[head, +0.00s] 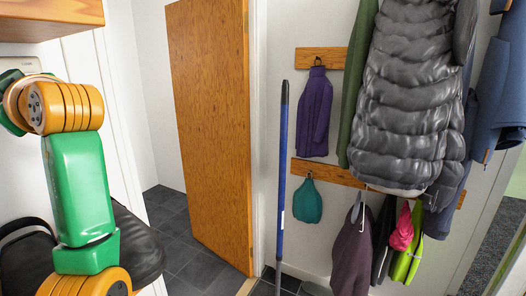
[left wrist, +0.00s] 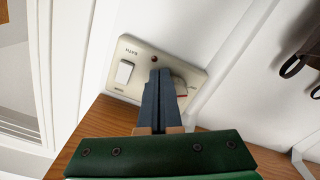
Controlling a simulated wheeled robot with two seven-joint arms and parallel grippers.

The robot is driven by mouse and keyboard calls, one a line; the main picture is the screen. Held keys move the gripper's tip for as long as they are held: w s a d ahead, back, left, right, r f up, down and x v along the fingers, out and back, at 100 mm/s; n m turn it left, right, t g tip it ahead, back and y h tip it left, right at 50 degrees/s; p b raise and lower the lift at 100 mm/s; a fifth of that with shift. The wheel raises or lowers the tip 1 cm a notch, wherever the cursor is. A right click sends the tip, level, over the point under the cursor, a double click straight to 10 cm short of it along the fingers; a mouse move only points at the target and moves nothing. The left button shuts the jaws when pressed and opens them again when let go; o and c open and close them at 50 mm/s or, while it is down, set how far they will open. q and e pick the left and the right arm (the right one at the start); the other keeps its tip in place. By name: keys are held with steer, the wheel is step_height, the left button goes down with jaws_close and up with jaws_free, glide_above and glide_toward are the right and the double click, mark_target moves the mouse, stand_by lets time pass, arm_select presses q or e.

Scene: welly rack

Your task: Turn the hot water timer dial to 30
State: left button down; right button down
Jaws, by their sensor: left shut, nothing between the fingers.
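The cream control panel (left wrist: 128,90) sits on the white wall in the left wrist view, tilted in the picture. It has a white rocker switch (left wrist: 124,72), a small dark round spot and small lettering too small to read with certainty. The timer dial (left wrist: 181,87) is at the panel's right part, mostly hidden behind my fingers; a bit of red shows beside it, and its setting cannot be read. My left gripper (left wrist: 160,75) is shut and empty, its fingertips over the panel in front of the dial; contact cannot be told. In the head view the panel (head: 24,64) is mostly hidden behind my left arm. My right gripper is out of view.
A wooden shelf (head: 45,20) juts out at the upper left, close to my left arm; wood (left wrist: 85,130) also borders the panel. A wooden door (head: 210,120) stands in the middle. Coats hang at the right, and a blue pole (head: 282,190) stands before them.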

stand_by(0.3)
arm_select(q)
steer(key=shift+s, duration=0.1)
steer(key=shift+s+a+f+b, duration=0.3)
steer(key=shift+s+f+b, duration=0.15)
steer(key=shift+s+b, duration=0.15)
steer(key=shift+s+a+f, duration=0.1)
steer(key=shift+s+a, duration=0.05)
steer(key=shift+s, duration=0.2)
stand_by(0.3)
